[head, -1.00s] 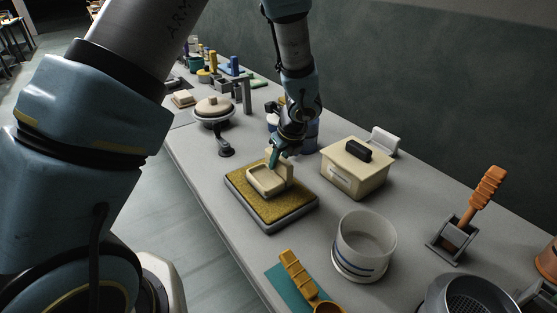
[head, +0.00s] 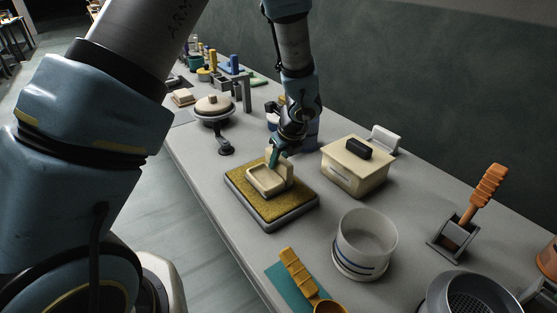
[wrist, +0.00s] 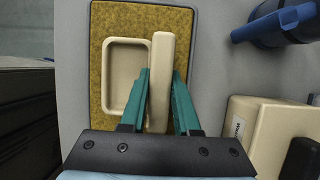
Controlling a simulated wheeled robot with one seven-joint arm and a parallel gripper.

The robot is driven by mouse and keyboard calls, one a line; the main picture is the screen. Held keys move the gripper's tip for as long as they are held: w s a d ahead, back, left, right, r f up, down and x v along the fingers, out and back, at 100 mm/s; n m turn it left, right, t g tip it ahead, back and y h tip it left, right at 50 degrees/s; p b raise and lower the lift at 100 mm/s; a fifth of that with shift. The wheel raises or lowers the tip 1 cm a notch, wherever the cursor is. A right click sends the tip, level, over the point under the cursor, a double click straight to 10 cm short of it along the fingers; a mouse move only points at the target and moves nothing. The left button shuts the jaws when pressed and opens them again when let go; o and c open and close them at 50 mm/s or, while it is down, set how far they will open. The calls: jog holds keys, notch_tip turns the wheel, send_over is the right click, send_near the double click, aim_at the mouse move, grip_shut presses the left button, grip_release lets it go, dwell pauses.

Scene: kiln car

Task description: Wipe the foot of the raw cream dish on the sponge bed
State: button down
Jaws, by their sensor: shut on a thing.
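The raw cream dish (head: 264,183) is a shallow rectangular tray with a tall upright wall along one side. It is on or just above the sponge bed (head: 289,207), a yellow-brown pad in a grey tray; I cannot tell whether its foot touches. My gripper (head: 275,157) comes down from above and is shut on the dish's upright wall. In the wrist view, the green fingers (wrist: 160,95) lie on either side of that wall (wrist: 160,70), and the dish's hollow (wrist: 124,75) is to their left. The dish's foot is hidden beneath it.
A cream lidded box (head: 355,167) with a black handle stands right of the sponge bed. A white pot with blue bands (head: 364,245) is in front. A lidded dish on a stand (head: 213,108) is behind left. The bench edge runs along the left.

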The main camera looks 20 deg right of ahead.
aim_at(290, 166)
jog(key=shift+f, duration=0.3)
jog(key=shift+s, duration=0.15)
dwell(0.5)
jog(key=shift+s+d+b, duration=0.2)
jog(key=shift+s+b, duration=0.2)
jog(key=shift+s, duration=0.65)
jog(key=shift+s+d+b, duration=0.2)
jog(key=shift+s+b, duration=0.15)
jog(key=shift+s, duration=0.65)
jog(key=shift+w+a+p, duration=0.3)
jog(key=shift+w+p, duration=0.25)
jog(key=shift+w, duration=0.95)
jog(key=shift+w+a+p, duration=0.25)
jog(key=shift+w+p, duration=0.25)
jog(key=shift+w, duration=0.95)
jog(key=shift+w+a+p, duration=0.3)
jog(key=shift+w+p, duration=0.25)
jog(key=shift+w, duration=0.95)
jog(key=shift+s, duration=0.15)
jog(key=shift+s+d+b, duration=0.3)
jog(key=shift+s+b, duration=0.15)
jog(key=shift+s, duration=1)
jog(key=shift+s+d+b, duration=0.25)
jog(key=shift+s+b, duration=0.15)
jog(key=shift+s, duration=1.05)
jog(key=shift+s+d+b, duration=0.3)
jog(key=shift+s+b, duration=0.15)
jog(key=shift+s, duration=1)
